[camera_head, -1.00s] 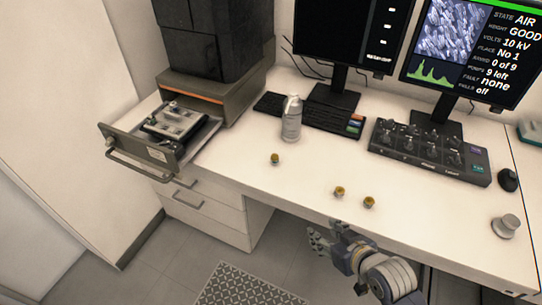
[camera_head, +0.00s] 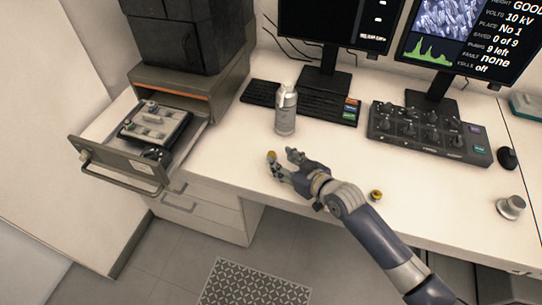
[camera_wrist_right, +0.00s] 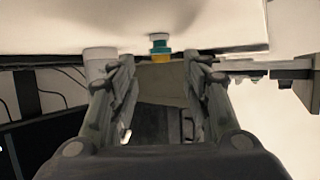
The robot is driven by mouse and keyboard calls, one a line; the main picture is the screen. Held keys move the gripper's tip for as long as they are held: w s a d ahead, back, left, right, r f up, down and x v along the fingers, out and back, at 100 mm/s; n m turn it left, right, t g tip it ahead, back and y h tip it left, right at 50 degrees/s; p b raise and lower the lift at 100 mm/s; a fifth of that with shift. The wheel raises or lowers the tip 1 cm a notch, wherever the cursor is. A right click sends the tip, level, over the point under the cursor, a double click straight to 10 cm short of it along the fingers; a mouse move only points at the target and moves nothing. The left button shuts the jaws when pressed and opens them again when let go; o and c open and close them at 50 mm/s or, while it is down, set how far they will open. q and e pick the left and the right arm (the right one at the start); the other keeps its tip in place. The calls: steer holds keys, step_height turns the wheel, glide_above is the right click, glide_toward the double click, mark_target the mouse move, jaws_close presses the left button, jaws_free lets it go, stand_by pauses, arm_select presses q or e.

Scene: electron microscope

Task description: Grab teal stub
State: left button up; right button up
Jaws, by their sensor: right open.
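A small stub (camera_head: 271,154) stands on the white desk, at the tips of my right gripper (camera_head: 282,162) in the head view, where it looks yellowish. In the right wrist view it is a small round piece with a teal band (camera_wrist_right: 160,46) and a yellow part. It shows there between and just beyond the fingers of my right gripper (camera_wrist_right: 162,66). The fingers are apart with nothing between them. I cannot tell whether one touches the stub. My left gripper is not in view.
Another stub (camera_head: 376,195) stands beside my right forearm. An open drawer (camera_head: 120,165) with a tray of parts is at left. A control panel (camera_head: 430,135), a mouse (camera_head: 507,158) and a metal knob (camera_head: 511,207) are at right.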

mark_target(272, 153)
steer(key=x, duration=0.3)
steer(key=shift+w+a, duration=0.3)
steer(key=shift+w+a+f, duration=0.15)
steer(key=shift+w+f, duration=0.05)
steer(key=shift+w, duration=0.1)
steer(key=shift+w+a+f, duration=0.1)
steer(key=shift+w, duration=0.05)
steer(key=c, duration=0.9)
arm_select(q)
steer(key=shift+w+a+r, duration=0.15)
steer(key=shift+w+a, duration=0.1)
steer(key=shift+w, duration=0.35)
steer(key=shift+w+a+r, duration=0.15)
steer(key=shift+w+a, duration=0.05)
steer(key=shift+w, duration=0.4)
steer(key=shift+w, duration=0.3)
arm_select(e)
steer(key=shift+c, duration=0.4)
